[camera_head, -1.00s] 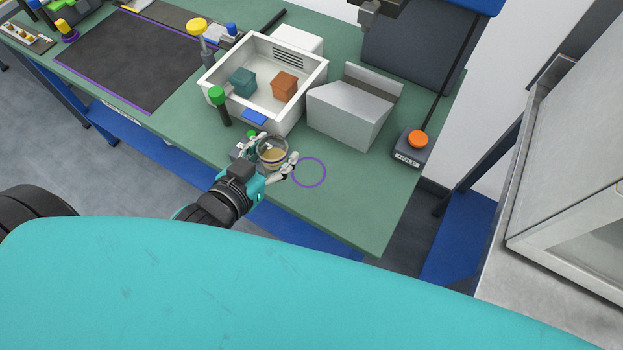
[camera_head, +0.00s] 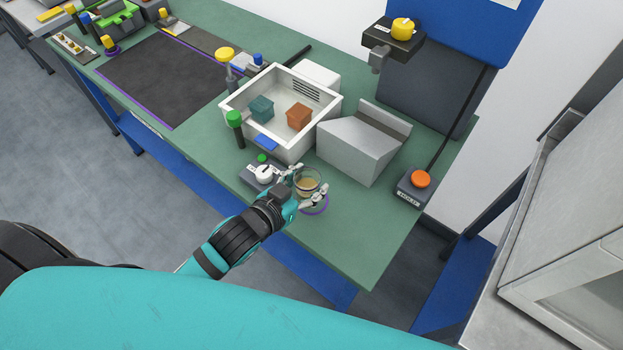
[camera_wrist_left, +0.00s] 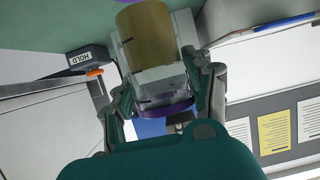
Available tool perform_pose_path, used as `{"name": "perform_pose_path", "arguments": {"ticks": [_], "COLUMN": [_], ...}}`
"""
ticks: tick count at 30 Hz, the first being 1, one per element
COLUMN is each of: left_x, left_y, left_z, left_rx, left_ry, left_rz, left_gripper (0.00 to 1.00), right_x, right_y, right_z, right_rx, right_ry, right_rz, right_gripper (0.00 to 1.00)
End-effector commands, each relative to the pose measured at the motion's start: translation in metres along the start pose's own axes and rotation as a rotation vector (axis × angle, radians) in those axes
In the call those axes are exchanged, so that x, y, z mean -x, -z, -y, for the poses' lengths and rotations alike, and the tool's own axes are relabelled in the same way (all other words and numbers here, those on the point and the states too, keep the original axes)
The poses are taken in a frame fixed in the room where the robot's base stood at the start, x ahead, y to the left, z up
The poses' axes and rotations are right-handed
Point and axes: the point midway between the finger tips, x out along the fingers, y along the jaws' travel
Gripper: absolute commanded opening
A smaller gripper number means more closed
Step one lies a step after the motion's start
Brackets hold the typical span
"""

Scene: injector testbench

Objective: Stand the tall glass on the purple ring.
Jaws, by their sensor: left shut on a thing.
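The tall glass (camera_head: 307,184) is clear with amber liquid in it. My left gripper (camera_head: 308,186) is shut around its sides and holds it roughly upright. The purple ring (camera_head: 318,211) lies on the green table; its near edge shows just below the glass and fingers, and the rest is hidden. I cannot tell whether the glass base touches the table. In the left wrist view the glass (camera_wrist_left: 150,42) sits between the two fingers, amber end toward the table, with a purple band near its other end. A bit of purple ring shows beside the amber end. My right gripper is not in view.
A grey control box with a white knob (camera_head: 263,174) stands just left of the glass. Behind are a white bin (camera_head: 293,149) with teal and orange blocks, and a grey sloped block (camera_head: 355,151). An orange-button box (camera_head: 415,188) stands right. The table's front right is clear.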

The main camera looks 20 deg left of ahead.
Motion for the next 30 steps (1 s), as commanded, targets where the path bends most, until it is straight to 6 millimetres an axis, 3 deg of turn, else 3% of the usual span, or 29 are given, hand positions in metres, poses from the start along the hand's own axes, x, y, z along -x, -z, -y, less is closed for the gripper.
{"name": "perform_pose_path", "arguments": {"ticks": [6,12,26,27,30], "left_x": [-0.023,-0.032,-0.037,-0.037,-0.037], "left_y": [0.007,-0.017,-0.029,-0.029,-0.029], "left_z": [0.004,0.005,0.005,0.005,0.005], "left_rx": [0.001,0.001,0.001,0.001,0.001], "left_ry": [-0.001,0.000,0.000,0.000,0.000], "left_rz": [0.000,0.004,-0.001,0.001,0.001], "left_gripper": [0.19,0.19,0.19,0.55,0.68], "right_x": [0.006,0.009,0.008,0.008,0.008], "right_y": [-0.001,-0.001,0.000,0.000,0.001], "right_z": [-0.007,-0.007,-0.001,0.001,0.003], "right_rx": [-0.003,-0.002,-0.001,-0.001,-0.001], "right_ry": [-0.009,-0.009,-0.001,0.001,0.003], "right_rz": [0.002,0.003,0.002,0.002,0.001], "right_gripper": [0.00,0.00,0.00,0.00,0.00]}}
